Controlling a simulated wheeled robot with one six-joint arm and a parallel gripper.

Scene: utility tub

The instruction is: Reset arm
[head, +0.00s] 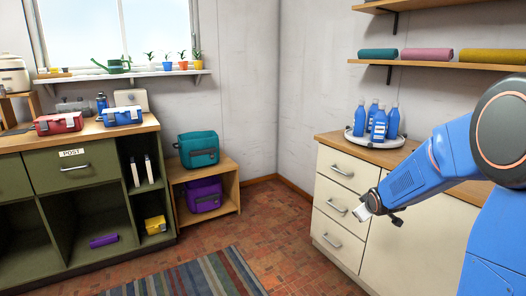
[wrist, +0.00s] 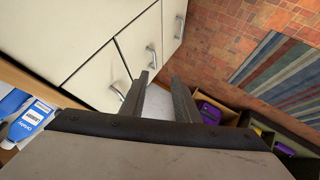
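My gripper (head: 368,210) is at the end of my blue arm, in front of the cream drawer cabinet (head: 327,222) in the head view. It points down and to the left, and a small pale part shows at its tip. In the wrist view the two dark fingers of my gripper (wrist: 162,82) stand apart.
A round tray (head: 355,139) with several blue bottles (head: 378,126) stands on the cabinet top, close to my arm. A green bench (head: 75,168) stands at the left. A low shelf (head: 231,184) holds teal and purple bags. The floor by the striped rug (head: 205,276) is clear.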

